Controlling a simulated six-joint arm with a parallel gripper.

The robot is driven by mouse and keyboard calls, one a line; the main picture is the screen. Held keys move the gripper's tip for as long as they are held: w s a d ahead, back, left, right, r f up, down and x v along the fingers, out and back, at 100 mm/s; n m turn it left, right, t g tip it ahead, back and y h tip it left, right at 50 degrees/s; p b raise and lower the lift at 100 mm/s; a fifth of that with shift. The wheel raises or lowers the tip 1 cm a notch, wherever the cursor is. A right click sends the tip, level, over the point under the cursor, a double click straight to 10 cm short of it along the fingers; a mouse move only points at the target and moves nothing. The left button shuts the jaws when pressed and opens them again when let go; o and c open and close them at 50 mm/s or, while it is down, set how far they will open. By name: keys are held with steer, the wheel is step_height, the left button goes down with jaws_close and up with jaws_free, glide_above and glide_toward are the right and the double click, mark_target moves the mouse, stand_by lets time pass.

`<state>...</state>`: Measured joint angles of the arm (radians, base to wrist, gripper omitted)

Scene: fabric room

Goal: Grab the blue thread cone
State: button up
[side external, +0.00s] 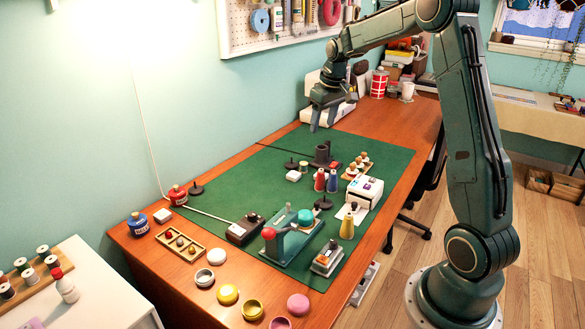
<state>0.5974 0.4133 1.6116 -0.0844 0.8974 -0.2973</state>
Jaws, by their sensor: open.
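The blue thread cone (332,182) stands upright on the green mat (285,160), close beside a red thread cone (320,180) on its left. My gripper (323,122) points down, open, above the far part of the mat. It is well above and behind the blue cone in the picture and apart from it. A yellow thread cone (347,228) stands nearer the camera.
A dark post on a base (322,155) stands just behind the cones. To their right are a wooden spool rack (357,167) and a white box (365,190). A green press-like device (290,240) stands in front. The mat's left part is mostly clear.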

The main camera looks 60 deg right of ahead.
steer(key=d+f, duration=1.1)
steer(key=d, duration=0.1)
steer(key=shift+d+m+g, duration=0.15)
steer(key=shift+m+g, duration=0.15)
steer(key=shift+m, duration=0.1)
glide_above(334, 171)
steer(key=f, duration=0.8)
steer(key=shift+s+a, duration=0.25)
steer(key=shift+f, duration=0.15)
steer(key=shift+w+d+f, duration=0.15)
steer(key=shift+w+f, duration=0.05)
steer(key=shift+f, duration=1.1)
steer(key=shift+w+d+f, duration=0.15)
steer(key=shift+f, duration=1.15)
